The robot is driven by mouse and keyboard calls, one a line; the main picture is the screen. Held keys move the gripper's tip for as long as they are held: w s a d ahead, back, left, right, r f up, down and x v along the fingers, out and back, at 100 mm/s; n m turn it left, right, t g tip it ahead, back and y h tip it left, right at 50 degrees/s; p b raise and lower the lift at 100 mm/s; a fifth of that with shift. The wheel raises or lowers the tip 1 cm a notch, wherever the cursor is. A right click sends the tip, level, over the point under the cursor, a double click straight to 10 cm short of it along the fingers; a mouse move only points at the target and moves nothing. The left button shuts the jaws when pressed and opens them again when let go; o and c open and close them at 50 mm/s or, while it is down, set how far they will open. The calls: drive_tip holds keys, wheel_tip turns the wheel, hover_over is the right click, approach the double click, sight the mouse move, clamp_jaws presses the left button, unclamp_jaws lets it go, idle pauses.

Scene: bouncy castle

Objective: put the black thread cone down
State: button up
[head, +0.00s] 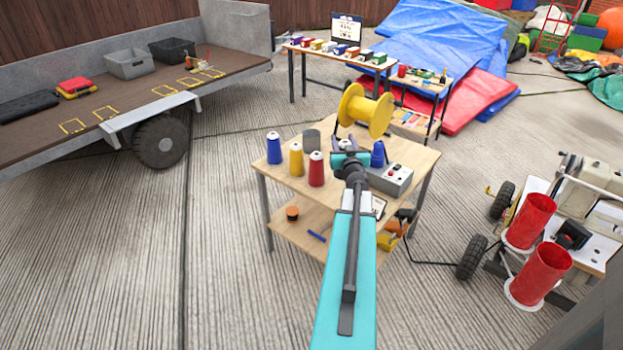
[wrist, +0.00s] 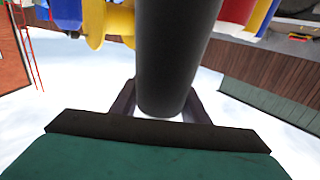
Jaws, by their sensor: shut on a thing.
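The black thread cone (wrist: 175,50) fills the upper middle of the wrist view. It stands between the two fingers of my gripper (wrist: 160,105), which is shut on it. The wrist picture looks upside down. In the head view my gripper (head: 350,146) is over the wooden table (head: 408,152), between the red cone (head: 316,170) and a blue cone (head: 378,155). There the black cone is mostly hidden by my gripper and arm. I cannot tell whether its base touches the tabletop.
A blue cone (head: 274,148), a yellow cone (head: 296,160) and a grey cylinder (head: 312,139) stand left of my gripper. A big yellow spool (head: 365,110) is behind it, a grey control box (head: 390,178) to its right. The table's front left corner is bare.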

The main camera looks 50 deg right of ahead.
wheel_tip(320, 180, down, 6)
drive_tip(key=b, duration=0.1)
idle(0.4)
drive_tip(key=shift+f, duration=0.1)
drive_tip(key=shift+f+b, duration=0.5)
drive_tip(key=shift+f, duration=1.45)
drive_tip(key=o, duration=1.3)
drive_tip(key=shift+c, duration=0.2)
drive_tip(key=shift+a, duration=0.1)
drive_tip(key=v, duration=1.2)
drive_tip(key=shift+b, duration=0.4)
